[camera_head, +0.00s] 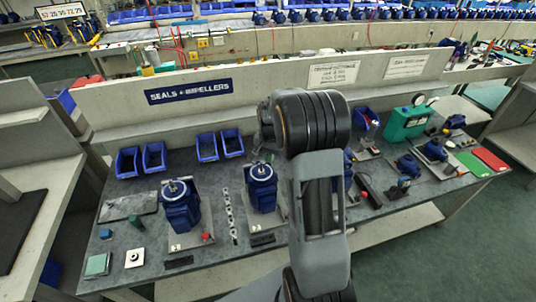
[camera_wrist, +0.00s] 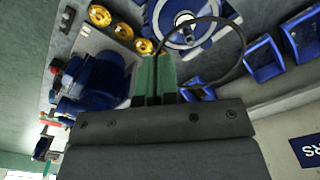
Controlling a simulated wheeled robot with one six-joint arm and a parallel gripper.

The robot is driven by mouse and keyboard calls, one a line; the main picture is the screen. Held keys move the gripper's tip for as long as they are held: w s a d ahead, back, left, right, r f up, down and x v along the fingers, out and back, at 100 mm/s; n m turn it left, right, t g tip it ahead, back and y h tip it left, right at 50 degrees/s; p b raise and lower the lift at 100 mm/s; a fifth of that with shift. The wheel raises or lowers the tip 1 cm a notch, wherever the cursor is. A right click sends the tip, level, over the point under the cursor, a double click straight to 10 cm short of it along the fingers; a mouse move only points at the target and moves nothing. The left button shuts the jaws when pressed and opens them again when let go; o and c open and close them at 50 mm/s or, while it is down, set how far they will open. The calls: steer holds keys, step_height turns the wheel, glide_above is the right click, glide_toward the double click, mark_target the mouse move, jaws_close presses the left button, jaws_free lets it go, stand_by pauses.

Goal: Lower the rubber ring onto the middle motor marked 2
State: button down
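The rubber ring (camera_wrist: 243,48) is a thin black loop in the wrist view. My gripper (camera_wrist: 159,68), with green fingers, is shut on one side of it. The loop hangs out beyond the fingertips and overlaps the lower edge of a blue motor with a round pale top (camera_wrist: 184,22). The gap between ring and motor cannot be judged. In the head view the middle blue motor (camera_head: 263,188) stands upright on a plate whose mark is too small to read surely. My arm hides the ring and fingertips there.
Another motor (camera_head: 181,207) stands left; a third (camera_head: 348,172) is partly behind my arm. Gold round parts (camera_wrist: 122,31) lie close by in the wrist view. Blue bins (camera_head: 207,147) line the bench's back. A green box (camera_head: 404,122) stands at right.

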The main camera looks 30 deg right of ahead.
mark_target(270, 175)
steer(key=shift+d+f+b, duration=0.2)
steer(key=shift+f+b, duration=0.5)
steer(key=shift+f, duration=0.5)
steer(key=shift+f+b, duration=1.35)
steer(key=shift+f, duration=0.55)
steer(key=shift+s+a, duration=0.1)
steer(key=shift+s, duration=0.05)
steer(key=shift+f+b, duration=0.5)
steer(key=shift+f, duration=0.15)
steer(key=c, duration=1.4)
jaws_free()
steer(key=shift+r, duration=0.1)
steer(key=shift+o, duration=0.6)
